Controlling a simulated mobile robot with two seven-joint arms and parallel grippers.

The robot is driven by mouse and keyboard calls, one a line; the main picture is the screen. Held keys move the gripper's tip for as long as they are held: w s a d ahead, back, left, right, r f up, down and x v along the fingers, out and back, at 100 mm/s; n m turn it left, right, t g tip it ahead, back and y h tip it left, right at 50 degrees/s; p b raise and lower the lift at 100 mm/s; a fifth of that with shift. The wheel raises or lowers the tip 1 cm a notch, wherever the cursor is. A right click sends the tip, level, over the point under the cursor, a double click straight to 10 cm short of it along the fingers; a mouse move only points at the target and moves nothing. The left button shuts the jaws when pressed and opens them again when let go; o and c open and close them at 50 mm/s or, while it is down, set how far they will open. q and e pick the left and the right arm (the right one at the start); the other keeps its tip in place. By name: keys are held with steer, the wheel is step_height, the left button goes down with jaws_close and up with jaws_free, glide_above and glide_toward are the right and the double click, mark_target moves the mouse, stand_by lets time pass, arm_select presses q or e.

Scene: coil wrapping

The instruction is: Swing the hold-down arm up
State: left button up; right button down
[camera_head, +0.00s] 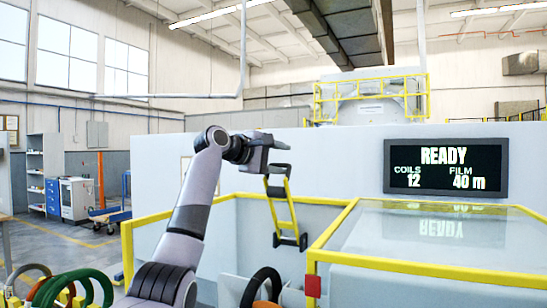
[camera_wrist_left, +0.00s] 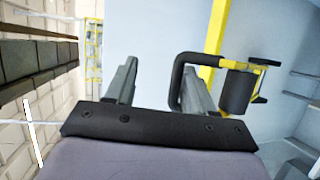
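The hold-down arm (camera_head: 292,207) is a yellow two-bar frame, slightly tilted, with a black handle at its top and black parts at its lower end. My left gripper (camera_head: 272,146) is raised at the top of it, by the handle. In the left wrist view, the two fingers of my left gripper (camera_wrist_left: 158,85) stand apart. The black handle (camera_wrist_left: 178,80) of the arm is next to the right finger, on its inner side, with a wide gap to the left finger. A yellow bar (camera_wrist_left: 216,40) and black roller (camera_wrist_left: 237,92) show beyond. My right gripper is not in view.
A yellow-edged enclosure with a glass top (camera_head: 430,235) stands at the right, with a red block (camera_head: 312,286) at its corner. A display (camera_head: 446,167) reads READY, coils 12, film 40 m. Several coils (camera_head: 75,290) lie at the lower left; a black coil (camera_head: 262,287) is at lower centre.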

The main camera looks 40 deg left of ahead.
arm_select(q)
steer(key=shift+s+a+r, duration=0.4)
steer(key=shift+s+r, duration=0.1)
steer(key=shift+r, duration=0.05)
steer(key=s+r, duration=0.3)
steer(key=s, duration=0.4)
steer(key=shift+a+b, duration=0.25)
steer(key=shift+b, duration=0.2)
steer(key=shift+r, duration=0.1)
stand_by(0.4)
